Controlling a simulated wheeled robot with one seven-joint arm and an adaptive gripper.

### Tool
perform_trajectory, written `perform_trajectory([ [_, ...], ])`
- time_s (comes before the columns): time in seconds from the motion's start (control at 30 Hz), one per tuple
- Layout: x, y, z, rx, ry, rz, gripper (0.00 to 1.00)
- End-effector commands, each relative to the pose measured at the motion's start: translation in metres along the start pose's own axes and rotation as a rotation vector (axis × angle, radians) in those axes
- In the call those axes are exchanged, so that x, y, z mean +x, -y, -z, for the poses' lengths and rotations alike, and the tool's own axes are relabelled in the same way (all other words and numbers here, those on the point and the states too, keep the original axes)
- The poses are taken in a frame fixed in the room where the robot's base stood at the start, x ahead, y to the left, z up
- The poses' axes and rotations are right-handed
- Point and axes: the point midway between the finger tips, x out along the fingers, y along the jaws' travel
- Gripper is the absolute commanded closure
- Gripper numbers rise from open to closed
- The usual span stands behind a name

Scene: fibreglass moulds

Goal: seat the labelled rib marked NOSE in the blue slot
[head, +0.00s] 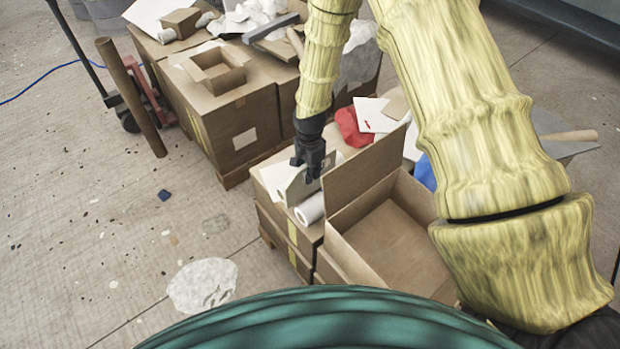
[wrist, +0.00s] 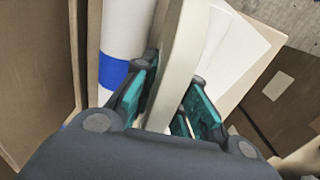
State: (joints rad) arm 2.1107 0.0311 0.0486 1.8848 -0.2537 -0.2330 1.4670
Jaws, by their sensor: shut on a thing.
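My gripper (head: 312,172) points down over the carton stack and is shut on a pale grey, plate-like rib (head: 297,188). In the wrist view the rib (wrist: 178,50) stands on edge between my teal fingers (wrist: 168,108). No NOSE label can be read on it. A white rounded piece (wrist: 122,30) with a blue band (wrist: 114,73) lies beside the rib, left of it in the wrist view. In the head view a white roll end (head: 310,208) shows just below and right of the rib. I cannot make out a slot, or whether the rib touches the white piece.
An open cardboard box (head: 388,238) with a raised flap (head: 362,172) stands right of my gripper. A red cloth (head: 352,127) and white sheets (head: 378,115) lie behind. A larger carton stack (head: 222,110) stands at the back left. The floor at left is mostly clear.

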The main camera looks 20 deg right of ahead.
Motion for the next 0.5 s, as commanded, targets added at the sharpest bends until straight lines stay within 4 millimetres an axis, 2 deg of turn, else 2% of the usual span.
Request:
perform_trajectory([
  [0.23,0.028,0.000,0.000,0.000,0.001,-0.001,1.00],
  [0.5,0.033,0.000,0.000,0.001,0.000,0.000,1.00],
])
